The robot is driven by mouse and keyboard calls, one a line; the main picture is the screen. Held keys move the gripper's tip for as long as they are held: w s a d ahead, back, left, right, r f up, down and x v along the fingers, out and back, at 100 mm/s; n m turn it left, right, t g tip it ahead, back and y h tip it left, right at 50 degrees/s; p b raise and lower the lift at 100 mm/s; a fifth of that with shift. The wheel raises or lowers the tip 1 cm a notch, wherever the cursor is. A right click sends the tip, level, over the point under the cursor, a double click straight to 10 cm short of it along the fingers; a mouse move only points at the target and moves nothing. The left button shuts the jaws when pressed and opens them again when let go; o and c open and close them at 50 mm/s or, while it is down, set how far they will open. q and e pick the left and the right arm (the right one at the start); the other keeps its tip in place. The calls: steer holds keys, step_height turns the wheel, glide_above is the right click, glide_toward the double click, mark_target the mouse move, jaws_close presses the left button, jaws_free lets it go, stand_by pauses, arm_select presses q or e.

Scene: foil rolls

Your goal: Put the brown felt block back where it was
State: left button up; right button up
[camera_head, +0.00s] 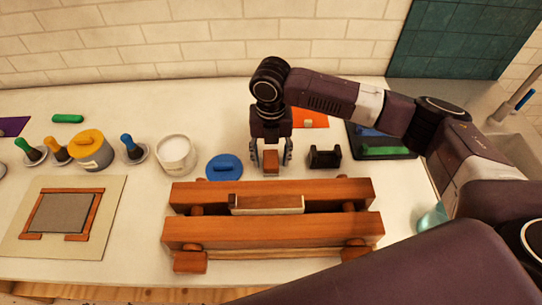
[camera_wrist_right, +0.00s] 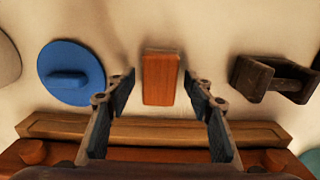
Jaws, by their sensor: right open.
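A small reddish-brown block (camera_head: 271,162), the likeliest match for the brown felt block, is on the white counter just behind the wooden clamp. In the right wrist view the block (camera_wrist_right: 161,78) lies ahead, between the lines of my fingers, with gaps on both sides. I cannot make out whether it is felt. My right gripper (camera_head: 271,155) points down over it and is open; its fingertips also show in the wrist view (camera_wrist_right: 158,82). My left gripper is not in view.
The long wooden clamp (camera_head: 275,233) holds a brown-and-pale piece (camera_head: 266,205). A blue lid (camera_head: 224,167) lies left of the block, a dark bracket (camera_head: 324,157) right. A white cup (camera_head: 176,154) and dark tray (camera_head: 385,153) stand farther out. Bare counter surrounds the block.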

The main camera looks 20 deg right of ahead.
mark_target(271, 158)
steer(key=shift+r, duration=0.6)
step_height(271, 158, up, 11)
steer(key=b, duration=0.2)
steer(key=shift+b, duration=0.4)
